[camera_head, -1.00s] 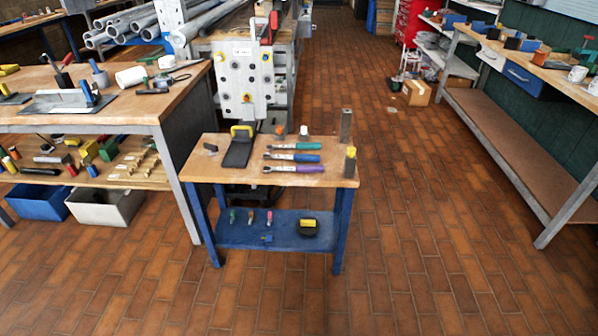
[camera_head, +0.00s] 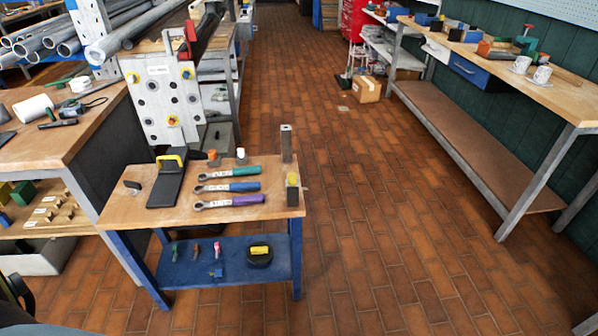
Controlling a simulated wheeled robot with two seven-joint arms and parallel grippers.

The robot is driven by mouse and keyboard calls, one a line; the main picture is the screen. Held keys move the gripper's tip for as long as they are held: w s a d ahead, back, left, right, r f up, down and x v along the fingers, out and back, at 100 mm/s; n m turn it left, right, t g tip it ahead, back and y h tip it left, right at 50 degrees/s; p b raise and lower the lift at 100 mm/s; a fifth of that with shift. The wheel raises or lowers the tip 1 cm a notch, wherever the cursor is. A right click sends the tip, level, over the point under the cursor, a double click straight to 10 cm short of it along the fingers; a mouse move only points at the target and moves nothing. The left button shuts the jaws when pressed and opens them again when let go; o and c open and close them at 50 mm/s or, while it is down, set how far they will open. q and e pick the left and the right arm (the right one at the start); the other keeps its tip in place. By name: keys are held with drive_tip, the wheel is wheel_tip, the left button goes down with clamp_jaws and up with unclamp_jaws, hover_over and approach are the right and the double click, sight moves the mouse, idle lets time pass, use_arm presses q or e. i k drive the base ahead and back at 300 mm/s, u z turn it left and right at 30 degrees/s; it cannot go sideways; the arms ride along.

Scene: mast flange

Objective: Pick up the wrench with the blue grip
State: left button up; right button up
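The wrench with the blue grip (camera_head: 245,187) lies flat on the wooden top of a small blue-legged table (camera_head: 130,208). Its metal head points left and its grip points right. It lies between a wrench with a teal grip (camera_head: 244,171) behind it and a wrench with a purple grip (camera_head: 248,200) in front. The three lie roughly parallel with small gaps between them. Neither of my grippers shows in the head view.
A black object with a yellow handle (camera_head: 165,188) lies left of the wrenches. A grey upright post (camera_head: 286,145) and a yellow-topped post (camera_head: 292,190) stand at the right. A workbench (camera_head: 60,135) adjoins at left. The brick floor (camera_head: 400,220) at right is clear.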

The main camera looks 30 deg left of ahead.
sight(240, 186)
drive_tip(key=z, duration=0.15)
drive_tip(key=i, duration=1)
drive_tip(key=u, duration=0.9)
drive_tip(key=i, duration=0.6)
drive_tip(key=u, duration=0.55)
